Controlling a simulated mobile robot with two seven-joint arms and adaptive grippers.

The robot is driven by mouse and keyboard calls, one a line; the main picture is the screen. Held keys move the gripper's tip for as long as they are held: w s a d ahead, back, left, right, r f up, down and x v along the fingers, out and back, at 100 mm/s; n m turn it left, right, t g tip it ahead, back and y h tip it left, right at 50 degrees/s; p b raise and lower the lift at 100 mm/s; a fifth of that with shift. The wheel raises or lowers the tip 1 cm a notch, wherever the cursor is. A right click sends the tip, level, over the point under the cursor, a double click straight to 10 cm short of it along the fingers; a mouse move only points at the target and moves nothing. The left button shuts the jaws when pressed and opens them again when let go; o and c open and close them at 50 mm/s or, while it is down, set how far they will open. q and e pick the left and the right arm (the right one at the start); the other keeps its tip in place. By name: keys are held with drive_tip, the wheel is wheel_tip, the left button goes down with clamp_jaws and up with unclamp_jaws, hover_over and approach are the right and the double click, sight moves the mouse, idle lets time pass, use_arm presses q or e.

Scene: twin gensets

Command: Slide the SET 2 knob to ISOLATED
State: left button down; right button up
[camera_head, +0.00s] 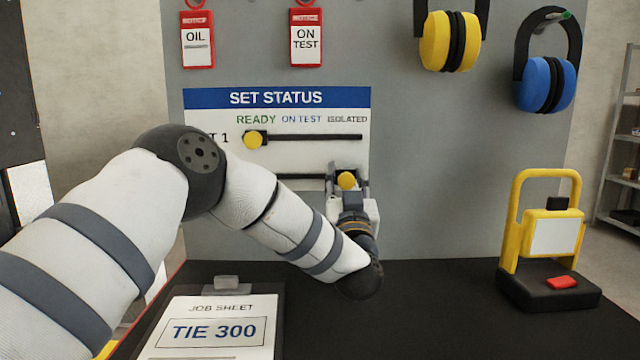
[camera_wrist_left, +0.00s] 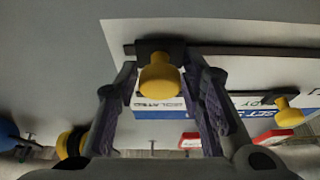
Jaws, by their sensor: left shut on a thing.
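The SET STATUS board (camera_head: 277,97) has two slots under the words READY, ON TEST and ISOLATED. The yellow SET 2 knob (camera_head: 347,180) is on the lower slot, below the word ISOLATED. In the left wrist view the same knob (camera_wrist_left: 160,76) sits close to the left end of its slot. My left gripper (camera_head: 349,186) is shut on it, with a finger on each side. The SET 1 knob (camera_head: 254,139) is on the upper slot below READY. My left arm hides the SET 2 label and part of the lower slot. My right gripper is not in view.
A job sheet (camera_head: 216,326) reading TIE 300 lies on the black bench (camera_head: 430,320). A yellow-framed stand (camera_head: 548,240) is at the right. Red tags, yellow ear defenders (camera_head: 436,41) and blue ear defenders (camera_head: 533,84) hang above. The bench between my arm and the stand is clear.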

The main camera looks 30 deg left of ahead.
use_arm(q)
drive_tip(key=shift+w+d, duration=0.15)
drive_tip(key=shift+d, duration=0.15)
drive_tip(key=c, duration=1.4)
unclamp_jaws()
drive_tip(key=shift+c, duration=0.2)
drive_tip(key=shift+o, duration=0.8)
drive_tip(key=shift+w+d, duration=0.1)
drive_tip(key=shift+d, duration=0.05)
drive_tip(key=v, duration=1.2)
